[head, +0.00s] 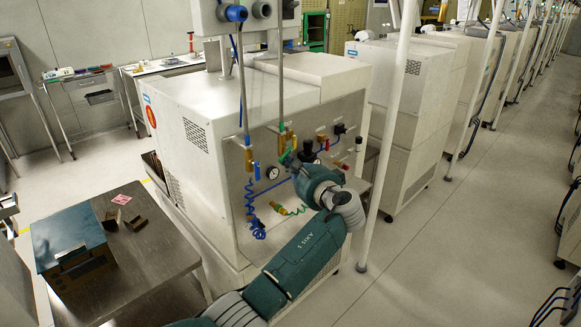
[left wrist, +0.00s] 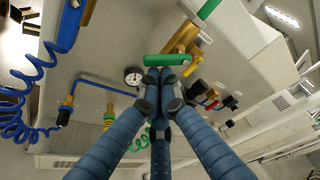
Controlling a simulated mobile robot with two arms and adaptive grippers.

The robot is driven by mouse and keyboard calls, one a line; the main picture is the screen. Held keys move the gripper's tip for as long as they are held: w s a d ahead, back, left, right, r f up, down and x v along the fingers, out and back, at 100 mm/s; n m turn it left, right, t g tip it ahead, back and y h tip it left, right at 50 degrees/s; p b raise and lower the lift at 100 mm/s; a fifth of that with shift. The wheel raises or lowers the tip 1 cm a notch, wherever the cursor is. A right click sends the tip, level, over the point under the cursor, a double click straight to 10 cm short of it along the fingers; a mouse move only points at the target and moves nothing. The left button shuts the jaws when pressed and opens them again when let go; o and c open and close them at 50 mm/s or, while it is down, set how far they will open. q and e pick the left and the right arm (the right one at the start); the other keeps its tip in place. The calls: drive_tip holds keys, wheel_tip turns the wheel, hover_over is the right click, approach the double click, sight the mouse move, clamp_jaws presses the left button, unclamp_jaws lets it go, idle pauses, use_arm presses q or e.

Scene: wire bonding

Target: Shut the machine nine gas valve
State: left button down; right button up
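In the left wrist view a green valve handle (left wrist: 170,60) lies sideways below a brass valve body (left wrist: 186,38) on the machine's grey panel. In the head view the green handle (head: 286,156) shows just left of my left gripper (head: 297,164). In the left wrist view the three blue fingers of my left gripper (left wrist: 160,84) come together with their tips at the green handle's lower edge. They look shut, with nothing seen between them. I cannot tell whether the tips touch the handle. My right gripper is in neither view.
A blue valve handle (head: 257,171) with a coiled blue hose (head: 254,218) is left on the panel. A pressure gauge (head: 272,172) and a yellow handle (left wrist: 193,66) are close by. A white pole (head: 390,130) stands right of my arm. A steel table (head: 150,262) stands left.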

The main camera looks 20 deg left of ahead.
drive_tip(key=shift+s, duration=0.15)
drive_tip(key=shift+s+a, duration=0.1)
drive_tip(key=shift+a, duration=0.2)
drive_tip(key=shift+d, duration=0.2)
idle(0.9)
